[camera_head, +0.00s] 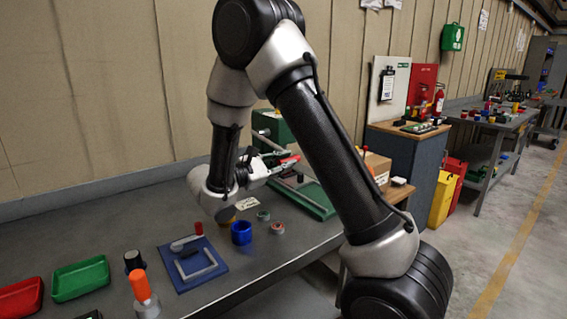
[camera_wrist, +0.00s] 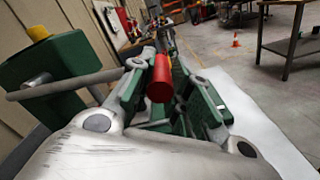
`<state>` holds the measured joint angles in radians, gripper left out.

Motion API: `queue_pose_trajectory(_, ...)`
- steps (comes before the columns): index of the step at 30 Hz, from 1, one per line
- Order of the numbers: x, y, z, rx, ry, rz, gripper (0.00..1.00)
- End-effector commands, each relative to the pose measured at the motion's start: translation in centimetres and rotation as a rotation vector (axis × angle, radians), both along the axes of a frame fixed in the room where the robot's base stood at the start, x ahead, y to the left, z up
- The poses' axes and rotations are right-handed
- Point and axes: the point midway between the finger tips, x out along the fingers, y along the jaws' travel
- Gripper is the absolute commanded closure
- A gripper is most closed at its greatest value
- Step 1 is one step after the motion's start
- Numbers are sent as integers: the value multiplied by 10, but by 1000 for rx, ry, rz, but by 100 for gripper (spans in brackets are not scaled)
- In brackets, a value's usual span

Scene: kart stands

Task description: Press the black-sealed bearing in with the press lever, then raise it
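The green press has an upright housing (camera_head: 274,130) and a green base (camera_head: 318,207) at the back of the bench. In the wrist view its housing (camera_wrist: 50,65) is at left, with a grey bar (camera_wrist: 75,83) reaching right from it. The red lever grip (camera_head: 290,161) is at my gripper (camera_head: 272,166). In the wrist view the red grip (camera_wrist: 160,80) lies between the fingers of my gripper (camera_wrist: 172,76), close beside the left one. Whether both fingers touch it is unclear. I cannot make out the black-sealed bearing; the press's working spot is partly hidden.
Small rings with green (camera_head: 263,215) and red (camera_head: 278,228) centres and a blue cup (camera_head: 241,233) stand before the press. A blue fixture plate (camera_head: 192,264), orange-capped bottle (camera_head: 145,295), green tray (camera_head: 80,279) and red tray (camera_head: 20,299) lie to the left. Bare bench shows between.

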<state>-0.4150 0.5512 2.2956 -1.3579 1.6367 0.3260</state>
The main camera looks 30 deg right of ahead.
Motion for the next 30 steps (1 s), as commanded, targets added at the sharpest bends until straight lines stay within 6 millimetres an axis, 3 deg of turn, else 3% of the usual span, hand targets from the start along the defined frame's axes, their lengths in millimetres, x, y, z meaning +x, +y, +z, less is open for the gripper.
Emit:
queue_pose_trajectory(5, 0, 1, -3, 6, 5, 4, 58)
queue_pose_trajectory(17, 0, 3, -1, 3, 1, 2, 58)
queue_pose_trajectory(22, -4, 25, -1, 2, 0, 5, 58)
queue_pose_trajectory(30, -15, 84, -2, 4, 2, 6, 58)
